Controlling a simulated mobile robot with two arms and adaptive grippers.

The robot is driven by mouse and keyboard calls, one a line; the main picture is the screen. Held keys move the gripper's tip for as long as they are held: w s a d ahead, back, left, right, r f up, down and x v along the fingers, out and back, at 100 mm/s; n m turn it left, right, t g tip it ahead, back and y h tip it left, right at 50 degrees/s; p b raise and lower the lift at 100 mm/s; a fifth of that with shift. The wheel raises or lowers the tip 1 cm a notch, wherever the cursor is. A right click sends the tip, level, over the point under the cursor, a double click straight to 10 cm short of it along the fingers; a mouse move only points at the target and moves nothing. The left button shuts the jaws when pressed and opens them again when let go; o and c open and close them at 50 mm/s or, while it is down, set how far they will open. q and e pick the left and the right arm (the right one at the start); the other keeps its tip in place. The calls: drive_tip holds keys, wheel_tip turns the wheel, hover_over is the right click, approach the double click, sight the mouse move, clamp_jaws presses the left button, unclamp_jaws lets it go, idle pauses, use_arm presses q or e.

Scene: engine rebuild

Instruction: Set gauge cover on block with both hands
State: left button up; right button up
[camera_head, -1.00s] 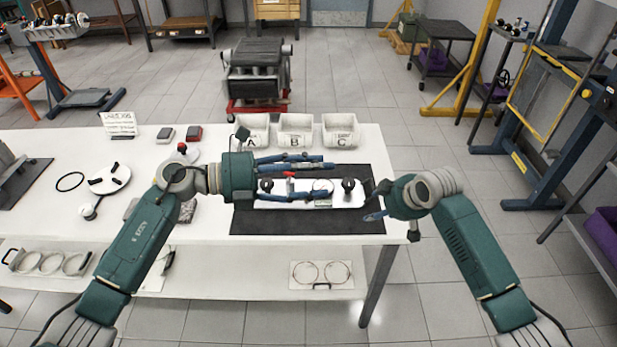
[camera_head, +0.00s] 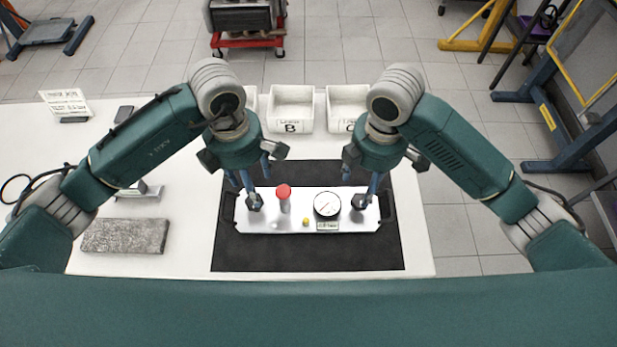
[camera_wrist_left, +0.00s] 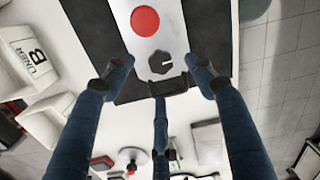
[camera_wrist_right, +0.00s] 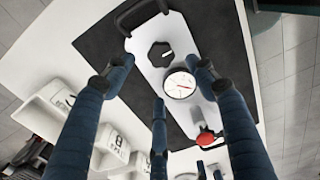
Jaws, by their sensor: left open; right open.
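The gauge cover (camera_head: 245,220) is a white plate with a red-topped post, a round dial, dark knobs and a black handle at each end. It lies flat on a black mat (camera_head: 310,258). My left gripper (camera_head: 248,187) points down over its left end, open and empty; in the left wrist view the left handle (camera_wrist_left: 172,85) and a knob show between the fingers. My right gripper (camera_head: 362,188) points down over its right end, open and empty; the right handle (camera_wrist_right: 138,15) shows beyond its fingers. An engine block (camera_head: 243,15) shows partly at the top edge.
White bins (camera_head: 291,126) stand behind the mat, partly hidden by my arms. A grey slab (camera_head: 125,236) lies at the left of the white table (camera_head: 185,255). The block is on a red cart (camera_head: 247,42) on the floor behind the table.

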sight(360, 200)
use_arm(q)
drive_tip(key=shift+w+a+r, duration=0.1)
drive_tip(key=shift+w+a, duration=0.15)
drive_tip(key=shift+a, duration=0.1)
use_arm(e)
drive_tip(key=shift+s+d+r, duration=0.1)
use_arm(q)
drive_tip(key=shift+s, duration=0.1)
drive_tip(key=shift+s, duration=0.15)
use_arm(e)
drive_tip(key=shift+s, duration=0.2)
use_arm(q)
drive_tip(key=shift+f, duration=0.2)
use_arm(e)
drive_tip(key=shift+f, duration=0.2)
use_arm(q)
wheel_tip(360, 200, down, 10)
drive_tip(key=shift+f, duration=0.2)
use_arm(e)
wheel_tip(360, 200, down, 10)
drive_tip(key=shift+w+f, duration=0.15)
drive_tip(key=shift+f, duration=0.05)
use_arm(q)
drive_tip(key=shift+c, duration=0.3)
use_arm(e)
drive_tip(key=shift+c, duration=0.3)
